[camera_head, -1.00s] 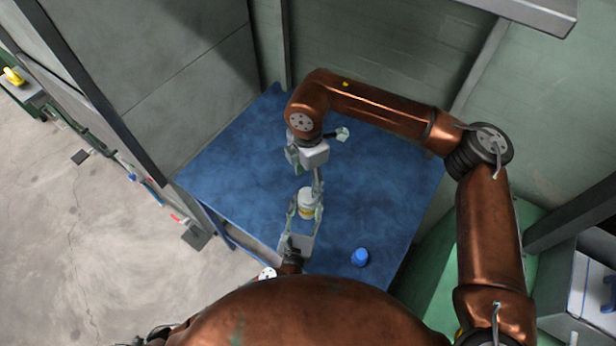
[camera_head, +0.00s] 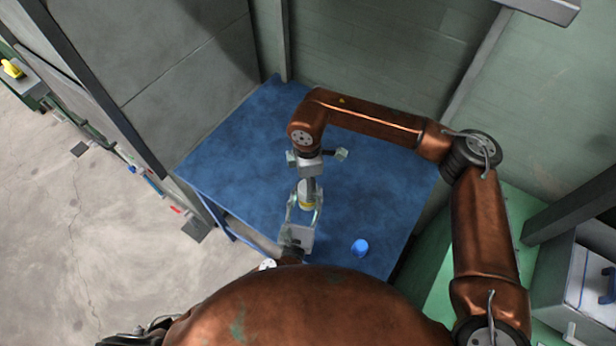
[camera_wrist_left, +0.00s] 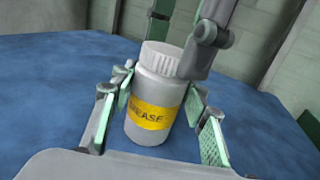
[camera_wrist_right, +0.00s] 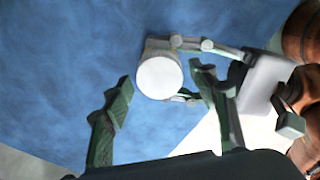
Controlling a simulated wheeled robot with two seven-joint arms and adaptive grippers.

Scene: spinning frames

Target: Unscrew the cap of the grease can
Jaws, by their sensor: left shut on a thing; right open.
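The grease can (camera_wrist_left: 157,100) is a white bottle with a yellow label and a ribbed white cap (camera_wrist_left: 160,58). My left gripper (camera_head: 304,205) is shut on the can's body, one finger on each side. My right gripper (camera_head: 309,183) points down over the can and is open. In the right wrist view the round cap top (camera_wrist_right: 160,78) lies between its spread fingers, apart from them as far as I can tell.
A small blue object (camera_head: 360,248) is on the blue table (camera_head: 245,150) to the right of the can. Walls (camera_head: 375,55) stand close behind the table and on its left. The table's left and far right parts are clear.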

